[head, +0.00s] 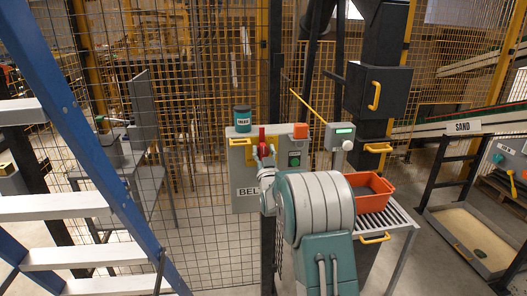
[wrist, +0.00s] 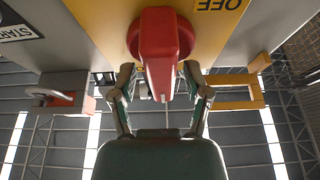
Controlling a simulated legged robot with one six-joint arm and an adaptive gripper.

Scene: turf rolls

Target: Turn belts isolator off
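The belts isolator is a grey box (head: 242,198) on the mesh fence in the head view, its lettering "BEL" partly covered by my arm. Its red handle (head: 262,136) sits on a yellow plate and stands upright there. In the wrist view the red handle (wrist: 160,45) fills the top middle, its lever pointing down the picture. My gripper (wrist: 160,76) is open, one finger on each side of the lever, with small gaps visible. In the head view my gripper (head: 264,153) is just below the handle.
A yellow loop (wrist: 240,92) juts out beside the right finger. An orange-fronted part (head: 300,131) and a green button (head: 295,161) are right of the handle. A teal can (head: 242,118) stands on the box. An orange bin (head: 370,190) and a blue ladder (head: 85,130) flank my arm.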

